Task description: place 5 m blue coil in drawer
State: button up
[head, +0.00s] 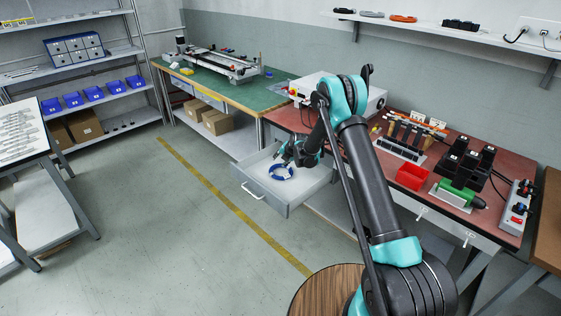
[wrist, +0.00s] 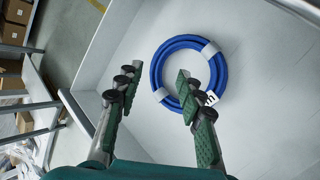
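The blue coil (head: 281,172) lies in the open drawer (head: 262,189) under the red-topped bench. In the wrist view the coil (wrist: 166,70) is a blue ring with white bands and a small tag, flat on the drawer's pale floor (wrist: 135,125). My gripper (wrist: 153,82) is open, its two fingers well apart. The right finger overlaps the coil's lower edge in the picture; I cannot tell whether it touches. The left finger is clear of the coil. In the head view my gripper (head: 297,160) is over the drawer, just above and right of the coil.
A green bench (head: 240,92) stands behind left. Shelving and another table are at the left. The floor before the drawer is clear.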

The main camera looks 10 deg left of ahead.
jog(key=v, duration=1.2)
jog(key=s+d+r+m+h, duration=0.1)
jog(key=s+d+r+m, duration=0.5)
jog(key=s+d+m, duration=0.3)
jog(key=s+d+r+m+h, duration=0.2)
jog(key=s+d+r+m, duration=0.55)
jog(key=s+d, duration=0.3)
jog(key=s+d+f+m+h, duration=0.1)
jog(key=s+d+m, duration=0.4)
jog(key=s+m, duration=0.3)
jog(key=s+d+f+m+g+h, duration=0.1)
jog(key=s+d+m, duration=0.3)
jog(key=s, duration=1.3)
jog(key=f+m, duration=0.1)
jog(key=m, duration=0.3)
jog(key=shift+s+d+g, duration=0.2)
jog(key=shift+d+g, duration=0.1)
jog(key=shift+d, duration=0.1)
